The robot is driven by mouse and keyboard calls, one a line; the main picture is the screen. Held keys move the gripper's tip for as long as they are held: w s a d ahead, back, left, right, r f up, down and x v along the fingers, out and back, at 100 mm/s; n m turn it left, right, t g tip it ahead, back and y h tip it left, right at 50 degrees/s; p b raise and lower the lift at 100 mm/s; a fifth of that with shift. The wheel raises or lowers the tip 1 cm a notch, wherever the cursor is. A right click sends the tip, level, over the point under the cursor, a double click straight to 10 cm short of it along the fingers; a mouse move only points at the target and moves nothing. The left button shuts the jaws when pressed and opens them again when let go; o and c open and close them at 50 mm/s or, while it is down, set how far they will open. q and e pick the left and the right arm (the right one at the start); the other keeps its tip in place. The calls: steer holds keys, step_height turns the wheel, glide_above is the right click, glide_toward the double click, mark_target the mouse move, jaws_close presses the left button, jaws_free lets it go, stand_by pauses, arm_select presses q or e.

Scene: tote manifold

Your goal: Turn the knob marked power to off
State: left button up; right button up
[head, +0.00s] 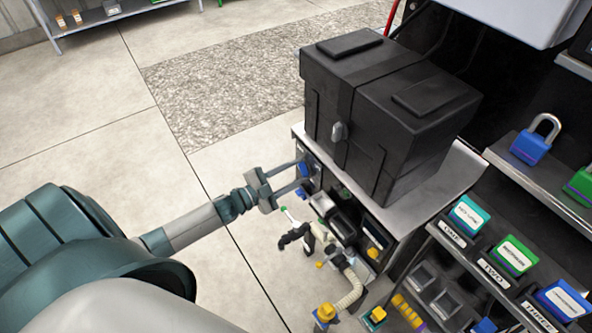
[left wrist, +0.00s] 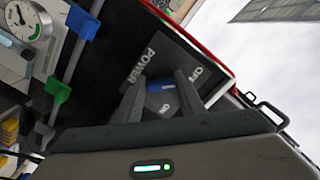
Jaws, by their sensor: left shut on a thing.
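The power knob (left wrist: 161,88) is blue and sits on a dark plate (left wrist: 160,52) lettered POWER, OFF and ON in the left wrist view. My left gripper (left wrist: 162,80) is shut on the knob, one finger on each side of it. The fingers hide part of the knob, and I cannot tell which mark it points to. In the head view my left gripper (head: 303,174) reaches from the left to the front panel of the metal cabinet, where a little of the blue knob (head: 305,169) shows. My right gripper is not in view.
A black case (head: 385,120) stands on the cabinet top (head: 455,180). Hose fittings (head: 348,290) stick out below my left gripper. A rack with labelled boxes (head: 470,215) and padlocks (head: 533,146) is at the right. A round gauge (left wrist: 22,20) shows in the left wrist view.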

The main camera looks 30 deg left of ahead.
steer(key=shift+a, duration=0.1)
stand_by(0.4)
arm_select(q)
steer(key=o, duration=1)
steer(key=shift+o, duration=0.2)
steer(key=shift+s+a, duration=0.1)
steer(key=b+v, duration=0.1)
steer(key=v, duration=1.6)
steer(key=shift+b, duration=0.35)
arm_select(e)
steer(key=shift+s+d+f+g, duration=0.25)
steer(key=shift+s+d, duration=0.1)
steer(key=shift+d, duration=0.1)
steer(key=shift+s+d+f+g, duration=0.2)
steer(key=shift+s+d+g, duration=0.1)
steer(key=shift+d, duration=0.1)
arm_select(q)
steer(key=shift+s, duration=0.1)
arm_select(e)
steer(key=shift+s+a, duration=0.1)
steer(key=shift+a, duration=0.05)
